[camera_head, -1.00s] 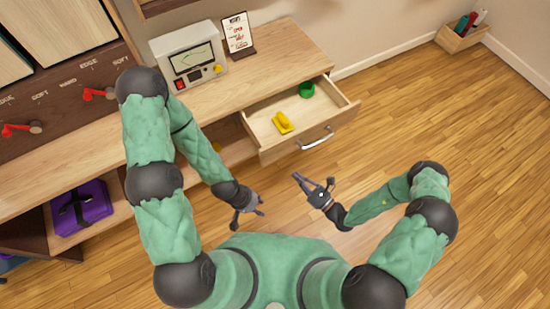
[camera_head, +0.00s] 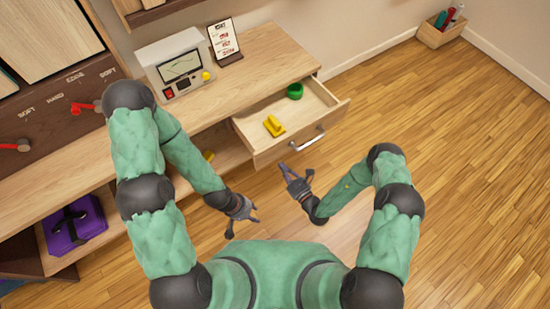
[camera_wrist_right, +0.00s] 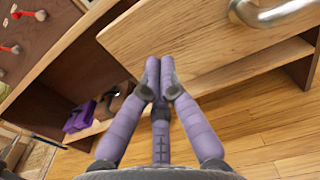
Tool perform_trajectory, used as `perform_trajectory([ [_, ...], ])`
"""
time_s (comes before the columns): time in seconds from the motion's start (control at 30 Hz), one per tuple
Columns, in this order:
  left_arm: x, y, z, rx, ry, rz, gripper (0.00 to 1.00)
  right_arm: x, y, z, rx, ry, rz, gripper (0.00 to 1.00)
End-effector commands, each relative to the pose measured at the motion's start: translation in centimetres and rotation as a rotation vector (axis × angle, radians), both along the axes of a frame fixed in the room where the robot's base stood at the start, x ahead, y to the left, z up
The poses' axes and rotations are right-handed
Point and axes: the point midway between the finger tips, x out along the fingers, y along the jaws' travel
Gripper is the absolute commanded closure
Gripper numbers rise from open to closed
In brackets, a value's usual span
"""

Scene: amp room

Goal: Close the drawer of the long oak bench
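The long oak bench (camera_head: 210,103) runs along the wall. Its drawer (camera_head: 262,142) is pulled out at the right end, with a yellow object (camera_head: 274,126) and a green ring-like object (camera_head: 295,91) inside. A metal handle (camera_head: 304,143) is on the drawer front, and it also shows in the right wrist view (camera_wrist_right: 275,12). My left gripper (camera_head: 243,227) is open and empty, lower and left of the drawer.
A meter box (camera_head: 180,68) and a sign stand (camera_head: 224,40) are on the bench top. A purple case (camera_head: 75,225) sits on the lower shelf. A wooden crate (camera_head: 441,34) stands by the far wall. The floor to the right is clear.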

Motion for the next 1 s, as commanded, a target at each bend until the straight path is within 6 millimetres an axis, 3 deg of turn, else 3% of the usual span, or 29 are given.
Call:
perform_trajectory([
  [0.2, 0.0, 0.0, -0.7, 0.000, 0.000, 0.000, 0.60, 2.7, 2.1, -0.1, -0.001, -0.003, 0.003, 1.00],
  [0.4, 0.0, 0.0, -1.0, 0.000, 0.000, 0.000, 0.60, 4.2, 3.2, -0.1, -0.001, -0.001, 0.002, 1.00],
  [1.0, 0.0, 0.0, -1.1, 0.000, 0.000, 0.000, 0.60, 4.7, 2.8, 0.0, 0.000, 0.000, -0.001, 1.00],
])
